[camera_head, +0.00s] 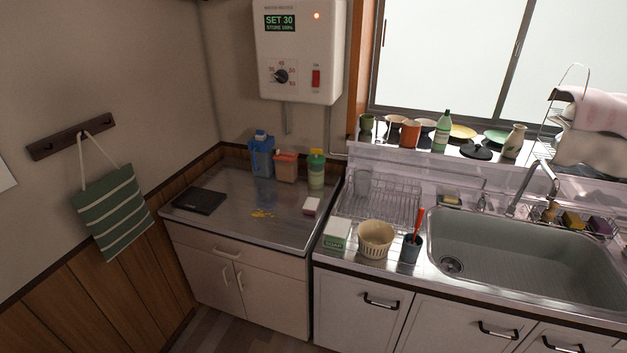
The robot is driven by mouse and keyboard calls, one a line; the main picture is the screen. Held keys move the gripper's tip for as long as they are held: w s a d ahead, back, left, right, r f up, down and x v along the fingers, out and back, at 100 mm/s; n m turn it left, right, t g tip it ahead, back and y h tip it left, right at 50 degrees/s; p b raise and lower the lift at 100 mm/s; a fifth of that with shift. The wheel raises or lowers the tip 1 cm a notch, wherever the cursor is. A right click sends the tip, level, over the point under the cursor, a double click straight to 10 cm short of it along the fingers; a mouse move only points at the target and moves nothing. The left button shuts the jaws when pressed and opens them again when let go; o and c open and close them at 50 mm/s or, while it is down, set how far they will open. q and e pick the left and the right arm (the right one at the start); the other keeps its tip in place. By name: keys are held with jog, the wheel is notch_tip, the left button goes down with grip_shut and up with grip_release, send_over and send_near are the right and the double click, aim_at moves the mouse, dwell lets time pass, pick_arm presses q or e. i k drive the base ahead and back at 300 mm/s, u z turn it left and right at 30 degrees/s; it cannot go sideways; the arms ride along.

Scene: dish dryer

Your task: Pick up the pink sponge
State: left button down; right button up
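A small block with a pale top and pink sides, which looks like the pink sponge (311,207), lies on the left metal counter (228,222). It is near the counter's right edge, just left of the sink unit. A yellow spill (262,214) is to its left. Neither of my grippers shows in this view.
Bottles and a jug (262,158) stand behind the sponge, and a black flat box (199,201) lies at left. A white soap box (337,233), a cream basket (376,239) and a dark cup (411,248) stand right of it. The sink (520,255) is further right.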

aim_at(311, 205)
jog(key=i, duration=0.8)
jog(key=u, duration=2)
jog(key=i, duration=1.7)
jog(key=z, duration=2.45)
